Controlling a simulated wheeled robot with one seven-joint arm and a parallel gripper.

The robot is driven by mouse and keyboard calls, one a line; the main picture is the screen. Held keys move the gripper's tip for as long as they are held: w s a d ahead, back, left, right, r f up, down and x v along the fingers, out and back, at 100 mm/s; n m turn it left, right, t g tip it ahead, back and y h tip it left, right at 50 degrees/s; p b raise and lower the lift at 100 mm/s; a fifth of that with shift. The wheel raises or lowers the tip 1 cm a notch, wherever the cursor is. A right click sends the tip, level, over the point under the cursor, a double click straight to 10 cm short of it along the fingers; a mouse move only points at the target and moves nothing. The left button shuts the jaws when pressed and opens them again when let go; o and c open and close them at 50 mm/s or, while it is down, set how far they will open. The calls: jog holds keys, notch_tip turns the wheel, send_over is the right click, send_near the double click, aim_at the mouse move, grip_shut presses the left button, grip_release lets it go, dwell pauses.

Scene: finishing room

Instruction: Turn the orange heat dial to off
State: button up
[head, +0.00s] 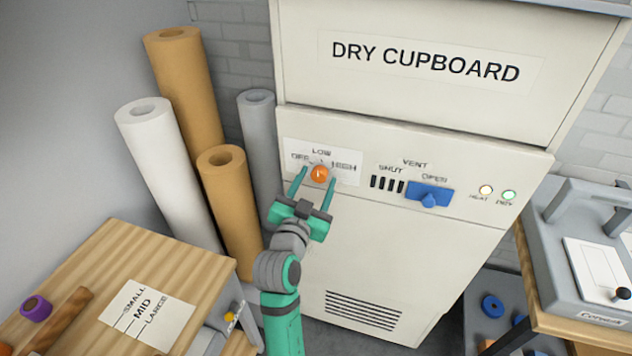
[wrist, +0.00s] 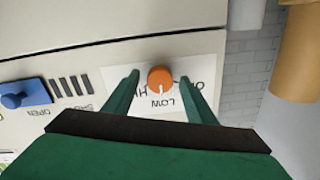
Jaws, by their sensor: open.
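The orange heat dial (head: 319,174) is on the front panel of the dry cupboard (head: 400,240), on a white label with OFF at left, LOW at top and HIGH at right. It also shows in the wrist view (wrist: 160,77), where the picture is upside down. Its white pointer mark points toward LOW. My gripper (head: 318,176) is open, with one green finger on each side of the dial. In the wrist view the fingers (wrist: 160,80) straddle the dial with a visible gap on both sides. The dial is not gripped.
The blue vent slider (head: 430,195) sits to the right on the same panel, near OPEN. Two lamps, heat (head: 485,190) and a green one (head: 508,195), are further right. Paper rolls (head: 180,90) stand to the left. A wooden bench (head: 150,255) is front left.

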jog(key=c, duration=1)
jog(key=shift+c, duration=0.2)
jog(key=shift+n, duration=0.3)
jog(key=n, duration=1.1)
jog(key=shift+r, duration=0.1)
jog(key=o, duration=1)
